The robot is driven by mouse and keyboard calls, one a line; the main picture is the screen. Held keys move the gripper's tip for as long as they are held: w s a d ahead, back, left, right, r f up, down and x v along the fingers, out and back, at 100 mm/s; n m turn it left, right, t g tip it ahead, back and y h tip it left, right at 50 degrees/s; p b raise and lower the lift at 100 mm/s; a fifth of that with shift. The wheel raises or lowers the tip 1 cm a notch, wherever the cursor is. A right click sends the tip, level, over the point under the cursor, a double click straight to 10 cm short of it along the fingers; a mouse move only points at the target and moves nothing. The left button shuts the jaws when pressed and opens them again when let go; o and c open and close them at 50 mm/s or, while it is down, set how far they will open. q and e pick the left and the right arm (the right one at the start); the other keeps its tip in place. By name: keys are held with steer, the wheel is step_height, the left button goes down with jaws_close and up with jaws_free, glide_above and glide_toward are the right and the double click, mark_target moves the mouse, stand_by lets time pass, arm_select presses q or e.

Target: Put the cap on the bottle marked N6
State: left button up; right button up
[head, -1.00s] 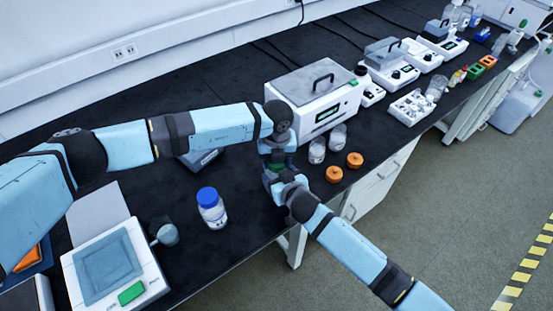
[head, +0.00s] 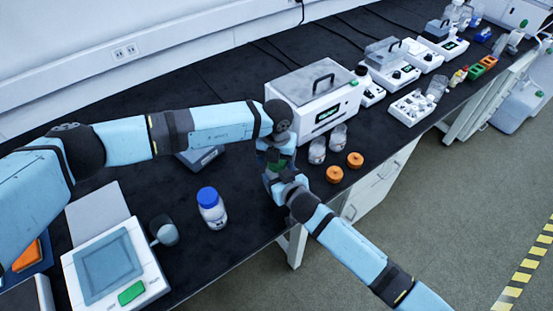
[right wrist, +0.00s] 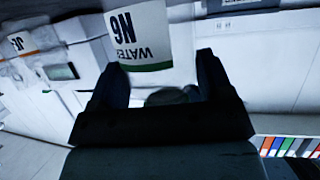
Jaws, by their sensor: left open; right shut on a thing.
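The bottle marked N6 (right wrist: 140,35) shows in the right wrist view as a white label with a green stripe, upside down in the picture. My right gripper (right wrist: 160,70) is shut on its upper part. A dull grey-green round piece (right wrist: 166,96) sits between the fingers; I cannot tell if it is the cap or the neck. In the head view my right gripper (head: 274,178) is just below my left gripper (head: 277,152), with green (head: 281,165) between them. My left gripper is open, its fingertips close to that green piece. The arms hide most of the bottle.
Two clear bottles (head: 317,150) stand right of the grippers, with two orange caps (head: 334,174) near the front edge. A blue-capped bottle (head: 211,209) and a balance (head: 108,266) are at the left. A white instrument with a handle (head: 330,112) stands behind.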

arm_select(q)
step_height(320, 180, up, 4)
steer(key=shift+d+r, duration=0.1)
steer(key=shift+r, duration=0.15)
steer(key=shift+c, duration=0.5)
